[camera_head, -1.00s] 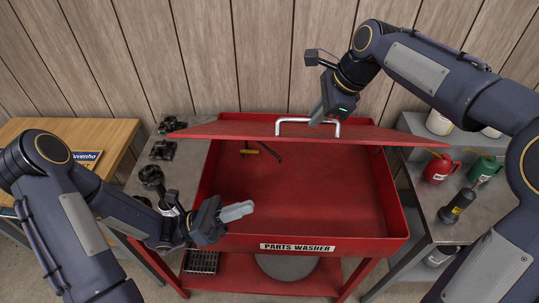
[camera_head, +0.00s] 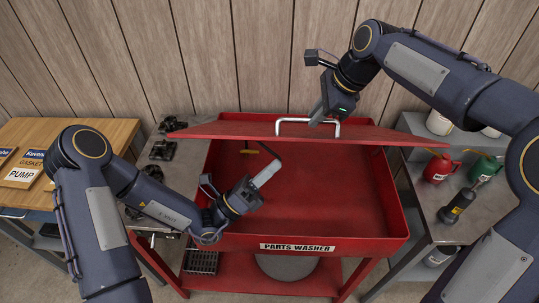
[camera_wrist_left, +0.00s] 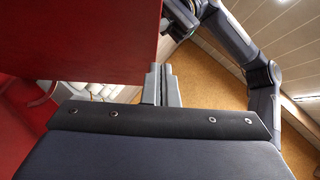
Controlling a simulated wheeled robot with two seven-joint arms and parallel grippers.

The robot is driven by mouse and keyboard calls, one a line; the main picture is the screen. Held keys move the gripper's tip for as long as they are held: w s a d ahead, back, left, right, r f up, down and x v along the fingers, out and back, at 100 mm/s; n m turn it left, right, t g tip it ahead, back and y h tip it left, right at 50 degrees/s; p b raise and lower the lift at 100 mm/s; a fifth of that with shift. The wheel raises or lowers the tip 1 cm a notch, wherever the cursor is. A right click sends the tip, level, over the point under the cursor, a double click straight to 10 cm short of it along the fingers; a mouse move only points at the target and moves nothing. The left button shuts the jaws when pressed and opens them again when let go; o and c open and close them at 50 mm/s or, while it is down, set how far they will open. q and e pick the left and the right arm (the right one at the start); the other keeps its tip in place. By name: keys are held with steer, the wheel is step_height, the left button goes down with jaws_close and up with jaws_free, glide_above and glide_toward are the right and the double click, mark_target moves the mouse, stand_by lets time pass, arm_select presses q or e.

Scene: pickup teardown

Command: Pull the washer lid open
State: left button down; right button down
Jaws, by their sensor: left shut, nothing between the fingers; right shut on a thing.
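The red parts washer (camera_head: 310,240) stands in the middle of the head view with its red lid (camera_head: 235,130) raised above the basin. A silver bar handle (camera_head: 286,122) sits on the lid's front edge. My right gripper (camera_head: 319,116) is shut on the lid handle at its right part. My left gripper (camera_head: 273,168) is shut and empty over the left part of the basin, below the lid. Its closed fingers also show in the left wrist view (camera_wrist_left: 162,82), beside a red panel (camera_wrist_left: 90,40).
A yellow-handled tool (camera_head: 250,151) lies in the basin at the back left. A grey bench (camera_head: 425,190) at the right holds a red can (camera_head: 438,168) and a green can (camera_head: 484,168). A wooden table (camera_head: 75,130) with signs stands at the left.

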arm_select(q)
steer(key=shift+w+a+r, duration=0.1)
steer(key=shift+w+r, duration=0.35)
steer(key=shift+r, duration=0.2)
steer(key=shift+w+r, duration=0.45)
steer(key=shift+r, duration=0.15)
arm_select(e)
steer(key=shift+w+d+f, duration=0.25)
steer(key=shift+w+f, duration=0.05)
steer(key=shift+w+a+f, duration=0.1)
steer(key=shift+f, duration=0.1)
arm_select(q)
steer(key=shift+w+a+r, duration=0.2)
steer(key=shift+w+r, duration=0.95)
steer(key=shift+r, duration=0.05)
arm_select(e)
steer(key=c, duration=1.5)
jaws_free()
steer(key=shift+a, duration=0.1)
steer(key=shift+o, duration=0.2)
